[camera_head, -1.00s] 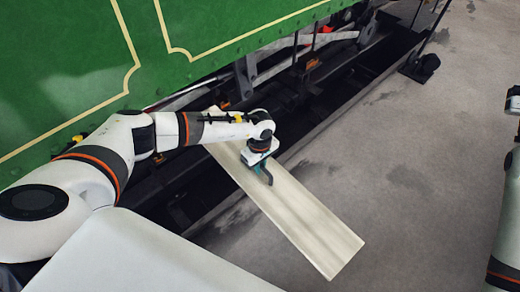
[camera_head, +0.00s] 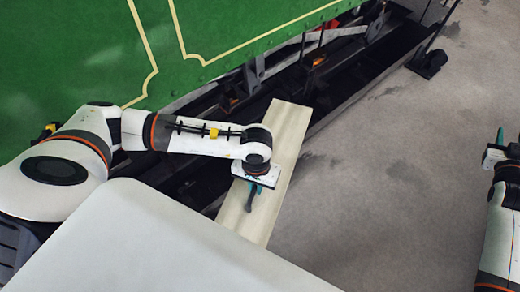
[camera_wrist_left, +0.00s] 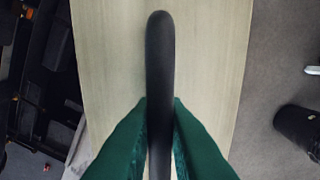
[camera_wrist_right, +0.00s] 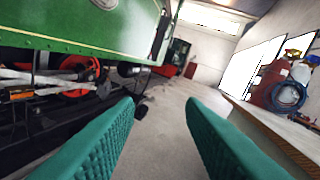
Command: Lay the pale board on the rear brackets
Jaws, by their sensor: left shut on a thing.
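The pale board (camera_head: 288,140) is a long flat plank with a dark handle (camera_wrist_left: 160,50) on its upper face. My left gripper (camera_head: 252,195) is shut on that handle, and its green fingers (camera_wrist_left: 160,135) press on both sides of it in the left wrist view. The board slants up and right in the head view, with its far end in front of the dark trough edge. My right gripper (camera_wrist_right: 162,105) is open and empty, at the right of the head view. I cannot make out which parts are the rear brackets.
The green tram side (camera_head: 100,50) fills the upper left, with dark underframe and a long dark trough (camera_head: 345,85) below it. A dark foot on a post (camera_head: 428,65) stands at upper right. Grey floor (camera_head: 380,190) is free to the right. A bench (camera_wrist_right: 270,135) shows in the right wrist view.

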